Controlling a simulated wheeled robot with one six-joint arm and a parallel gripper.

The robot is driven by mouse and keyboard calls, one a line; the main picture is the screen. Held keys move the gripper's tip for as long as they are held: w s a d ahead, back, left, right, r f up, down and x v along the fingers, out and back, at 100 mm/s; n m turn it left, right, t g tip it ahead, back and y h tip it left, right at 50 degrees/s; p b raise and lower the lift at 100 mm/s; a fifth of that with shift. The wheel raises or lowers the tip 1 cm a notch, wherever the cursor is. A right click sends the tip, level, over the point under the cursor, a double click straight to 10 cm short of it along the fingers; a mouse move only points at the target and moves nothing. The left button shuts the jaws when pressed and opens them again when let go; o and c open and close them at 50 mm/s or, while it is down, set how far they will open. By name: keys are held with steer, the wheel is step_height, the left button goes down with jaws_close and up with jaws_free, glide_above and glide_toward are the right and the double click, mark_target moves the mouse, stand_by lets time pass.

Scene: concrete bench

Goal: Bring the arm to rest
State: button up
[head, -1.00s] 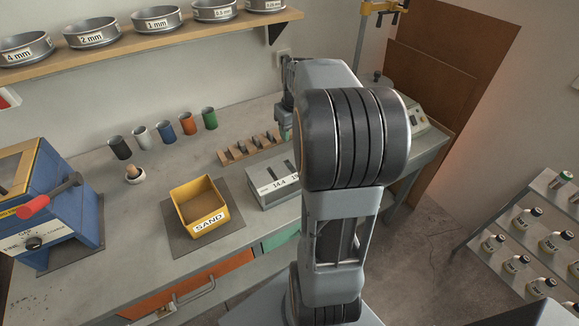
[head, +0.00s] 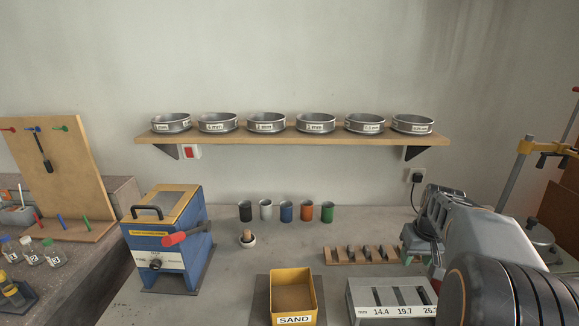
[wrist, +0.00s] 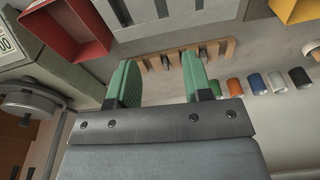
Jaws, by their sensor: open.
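My gripper (wrist: 163,75) is open in the wrist view, with its two green-padded fingers apart and nothing between them. Beyond the fingers is a wooden rack (wrist: 188,53) holding several small dark pieces. In the head view my arm fills the lower right corner, in front of the right end of the bench (head: 225,285).
A grey slotted block (head: 358,290) and a yellow sand box (head: 295,279) stand near the arm. Several coloured cups (head: 286,213) line the back. A blue machine (head: 168,238) stands left. A shelf (head: 290,137) with sieves hangs above. A yellow-clamped stand (head: 538,147) is at right.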

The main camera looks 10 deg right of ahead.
steer(key=s+a, duration=0.3)
steer(key=a, duration=0.4)
steer(key=s+a+n+t, duration=0.1)
steer(key=s+a, duration=0.3)
steer(key=a, duration=0.3)
steer(key=s+a+f+n+t, duration=0.1)
steer(key=s+a, duration=0.2)
steer(key=a, duration=0.3)
steer(key=shift+s+a, duration=0.3)
steer(key=shift+a, duration=0.1)
steer(key=shift+f, duration=0.1)
